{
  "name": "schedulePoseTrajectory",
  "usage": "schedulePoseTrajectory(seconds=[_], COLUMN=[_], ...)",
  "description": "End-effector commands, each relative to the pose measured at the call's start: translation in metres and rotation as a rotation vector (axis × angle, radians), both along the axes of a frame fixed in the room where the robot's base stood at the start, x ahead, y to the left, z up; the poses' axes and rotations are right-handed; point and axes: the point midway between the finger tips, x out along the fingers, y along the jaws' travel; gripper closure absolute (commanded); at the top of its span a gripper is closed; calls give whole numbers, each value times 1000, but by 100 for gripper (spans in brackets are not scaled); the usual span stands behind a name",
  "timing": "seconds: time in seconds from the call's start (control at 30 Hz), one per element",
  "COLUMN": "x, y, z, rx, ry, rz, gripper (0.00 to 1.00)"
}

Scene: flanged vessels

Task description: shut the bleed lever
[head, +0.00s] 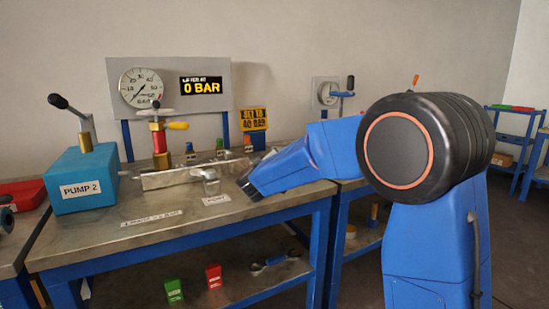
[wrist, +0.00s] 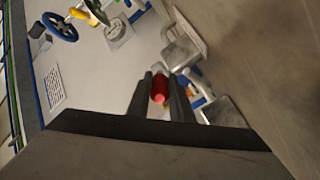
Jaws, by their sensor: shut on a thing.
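My gripper (wrist: 162,95) is shut on a red, rounded grip (wrist: 159,92) in the wrist view. This grip looks like the handle of the bleed lever; the rest of the lever is mostly hidden by the fingers. Grey metal fittings (wrist: 184,47) lie just beyond the fingers. In the head view my gripper (head: 247,187) points down and left at the bench, right of a small metal fitting (head: 207,181); its fingertips and the lever cannot be made out there. The panel display (head: 201,87) reads 0 BAR and a round gauge (head: 140,88) is beside it.
A yellow SET TO 40 BAR sign (head: 254,119) stands behind. The bench front is mostly clear.

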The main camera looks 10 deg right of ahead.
Motion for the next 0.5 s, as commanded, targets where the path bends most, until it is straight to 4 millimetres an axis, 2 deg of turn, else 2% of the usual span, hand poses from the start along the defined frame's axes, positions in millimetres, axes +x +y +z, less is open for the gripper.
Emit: schedulePoseTrajectory(seconds=[0.13,0.5], x=[3,8], y=[9,17], z=[-2,-2], rx=[1,0], ry=[3,2], rz=[-72,-223], gripper=[100,100])
